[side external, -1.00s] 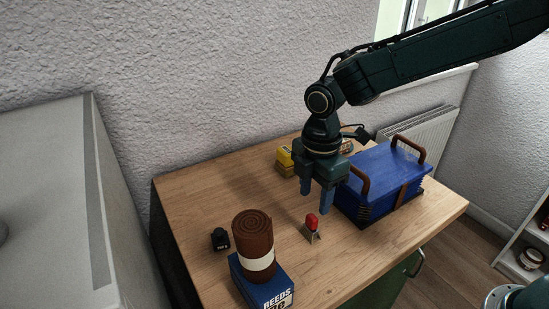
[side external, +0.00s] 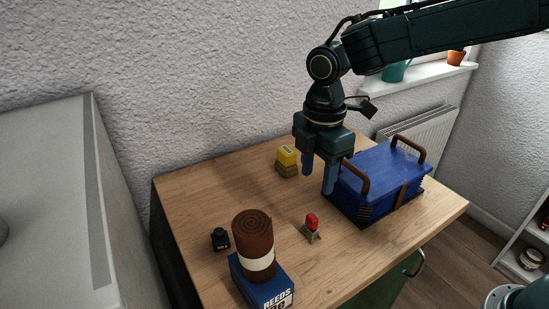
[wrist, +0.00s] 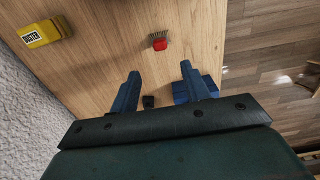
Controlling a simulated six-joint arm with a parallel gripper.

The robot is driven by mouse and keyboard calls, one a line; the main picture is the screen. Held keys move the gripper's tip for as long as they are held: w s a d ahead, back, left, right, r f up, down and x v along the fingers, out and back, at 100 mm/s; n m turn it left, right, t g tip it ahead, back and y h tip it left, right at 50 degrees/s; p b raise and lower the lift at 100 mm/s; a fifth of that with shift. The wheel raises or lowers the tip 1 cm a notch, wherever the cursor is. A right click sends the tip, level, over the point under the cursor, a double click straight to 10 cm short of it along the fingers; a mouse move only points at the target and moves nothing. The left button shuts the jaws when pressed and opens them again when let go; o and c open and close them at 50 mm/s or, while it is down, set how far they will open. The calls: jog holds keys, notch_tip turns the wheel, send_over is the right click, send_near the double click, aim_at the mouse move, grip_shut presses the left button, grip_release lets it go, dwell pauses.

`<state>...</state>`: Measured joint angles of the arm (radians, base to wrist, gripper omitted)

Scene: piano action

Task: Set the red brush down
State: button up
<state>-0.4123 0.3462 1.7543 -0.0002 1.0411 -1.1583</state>
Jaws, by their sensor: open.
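The red brush (side external: 311,220) sits on the wooden table near its front edge, its red part uppermost and a greyish part below it. In the wrist view the brush (wrist: 160,44) shows its red part with bristles beside it, beyond my fingertips. My gripper (side external: 318,182) is open and empty, pointing down above the table, behind the brush and apart from it. In the wrist view the two fingers (wrist: 160,71) are spread with nothing between them.
A blue box with brown handles (side external: 385,175) stands close to the right of my gripper. A yellow duster box (side external: 287,156) is behind left. A brown roll (side external: 253,238) on a blue reeds box (side external: 262,283) and a small black item (side external: 220,239) are at the front left.

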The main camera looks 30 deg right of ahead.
jog(key=s+d+r+m+t, duration=0.3)
jog(key=s+d+r+m, duration=0.5)
jog(key=s+d, duration=0.15)
jog(key=s+d+m+t, duration=0.2)
jog(key=s+d+m, duration=0.6)
jog(key=s+m, duration=0.2)
jog(key=s, duration=0.2)
jog(key=shift+s+t, duration=0.3)
